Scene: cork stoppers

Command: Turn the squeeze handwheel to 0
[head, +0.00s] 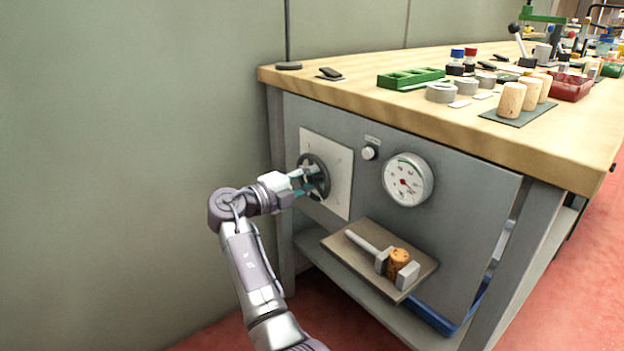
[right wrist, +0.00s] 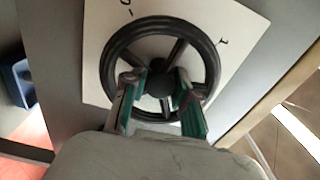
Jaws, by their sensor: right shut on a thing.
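The squeeze handwheel (head: 326,174) is a dark spoked wheel on a white square plate (head: 341,196) on the grey front panel under the bench. In the right wrist view its black rim (right wrist: 160,24) shows with spokes and a round hub. Marks on the plate include what looks like a 0 at the upper left and a 1 at the upper right. My right gripper (head: 307,181) is at the wheel. In the right wrist view its green-lined fingers (right wrist: 160,92) stand either side of the hub, shut on the wheel's inner part. My left gripper is out of view.
A round dial gauge (head: 408,180) with a red needle and a small knob (head: 369,153) sit right of the wheel. The wooden benchtop (head: 360,95) overhangs the panel and carries several items.

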